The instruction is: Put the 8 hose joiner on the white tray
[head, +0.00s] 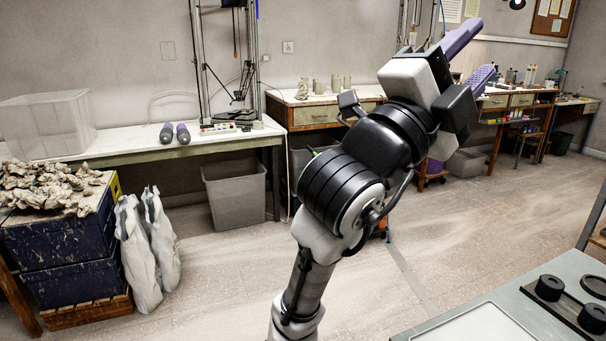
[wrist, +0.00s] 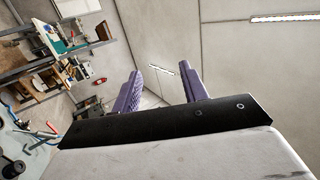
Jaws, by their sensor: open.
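My gripper (head: 470,60) is raised high in the head view, its two purple fingers spread apart with nothing between them. The fingers also show in the wrist view (wrist: 163,90), pointing toward bare wall and ceiling. A pale flat panel with a raised rim, which looks like the white tray (head: 478,326), lies on the grey table at the bottom right of the head view, cut off by the frame edge. I cannot make out the 8 hose joiner for certain in either view. My gripper is well above and apart from the table.
A dark board (head: 566,316) on the grey table (head: 565,266) carries black round parts (head: 550,287). Benches line the back wall, with a clear plastic bin (head: 46,124) at left. Dark crates (head: 70,237) and white sacks (head: 140,250) stand at left. The middle floor is clear.

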